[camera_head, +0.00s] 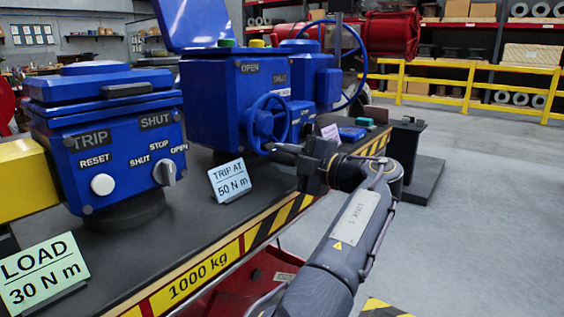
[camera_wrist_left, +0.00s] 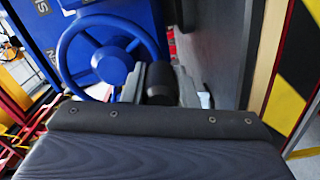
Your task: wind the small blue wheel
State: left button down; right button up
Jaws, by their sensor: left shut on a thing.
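The small blue wheel (camera_head: 250,125) stands on the front of the middle blue actuator box, under its OPEN label. My left gripper (camera_head: 284,153) is at the wheel's lower right edge. In the left wrist view the wheel (camera_wrist_left: 66,45) fills the upper left, and a dark cylindrical handle (camera_wrist_left: 160,84) sits at its rim. The grey fingers of my left gripper (camera_wrist_left: 158,88) are shut on this handle, one on each side. My right gripper is not in view.
A bigger blue wheel (camera_head: 364,62) stands behind. The left blue box (camera_head: 125,150) has a grey knob and a white button. A TRIP AT 50 N m card (camera_head: 230,180) stands close to my gripper, and a LOAD 30 N m card (camera_head: 42,272) at the front left. The striped bench edge (camera_head: 190,283) runs below.

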pick_arm(q)
jog(key=shift+w+d+f+n, duration=0.1)
jog(key=shift+w+d+n, duration=0.05)
jog(key=shift+n, duration=0.15)
jog(key=c, duration=1.1)
grip_release()
jog(key=shift+c, duration=0.2)
jog(key=p+v, duration=0.2)
jog(key=v, duration=0.5)
jog(key=shift+s+d, duration=0.25)
jog(key=shift+d, duration=0.05)
